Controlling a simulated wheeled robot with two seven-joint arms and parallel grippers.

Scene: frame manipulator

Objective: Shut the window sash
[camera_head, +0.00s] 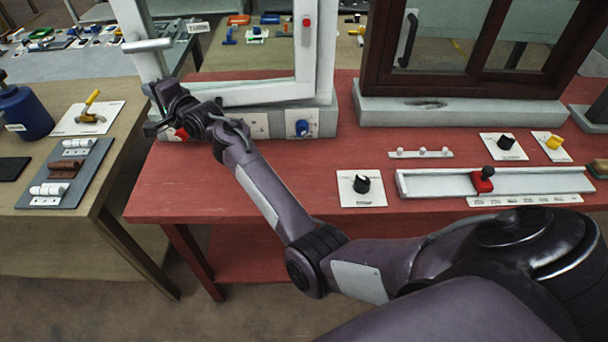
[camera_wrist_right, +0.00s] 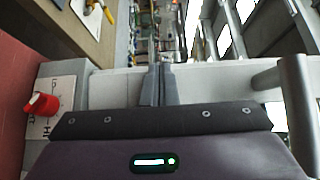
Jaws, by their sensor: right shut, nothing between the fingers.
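A white-framed window stands at the back left of the red table in the head view. Its white sash (camera_head: 260,93) sits at an angle to the frame, with its left side swung toward me. A pale bar handle (camera_head: 147,45) sticks out from that left side; a pale post, likely this handle, shows at the right of the wrist view (camera_wrist_right: 298,115). My right gripper (camera_head: 154,108) is at the lower left of the window, below the handle. In the right wrist view its fingers (camera_wrist_right: 158,82) are together and empty, in front of a white surface. Contact is unclear. My left gripper is out of view.
A brown window (camera_head: 460,85) stands at the right on a grey base. A red knob (camera_wrist_right: 42,104) is close beside my gripper, and a blue knob (camera_head: 301,128) is on the white window's base. A slider rail (camera_head: 430,183) lies on the table's right. A side table (camera_head: 120,150) stands left.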

